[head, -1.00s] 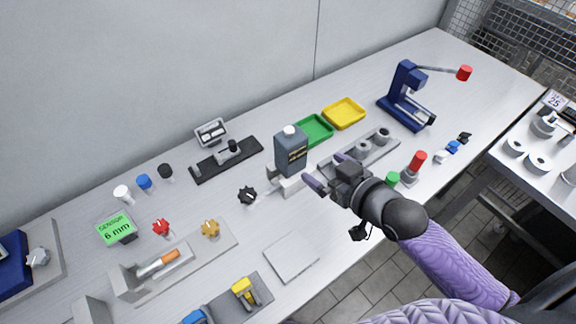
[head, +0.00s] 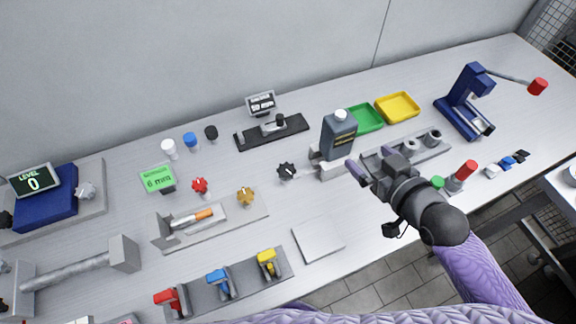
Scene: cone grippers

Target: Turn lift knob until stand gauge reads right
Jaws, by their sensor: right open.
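A black star-shaped knob (head: 287,171) stands at the front left of a light grey stand (head: 333,171) that holds a grey bottle (head: 339,137) with a white cap. I cannot tell for sure whether this is the lift knob. A small gauge display (head: 262,103), seeming to read 50 mm, stands behind a black rail with a slider (head: 273,128). A green display (head: 158,179) reads 6 mm, near a red knob (head: 200,185) and a gold knob (head: 246,196). My right gripper (head: 371,162) is open and empty, right of the bottle stand and apart from the black knob. My left gripper is out of view.
A blue block with a LEVEL 0 display (head: 34,181) and grey knob (head: 86,190) is at far left. Green (head: 364,119) and yellow trays (head: 397,107) lie behind the bottle. A blue press-like device (head: 464,100) stands right. A flat grey plate (head: 318,240) lies at the front edge.

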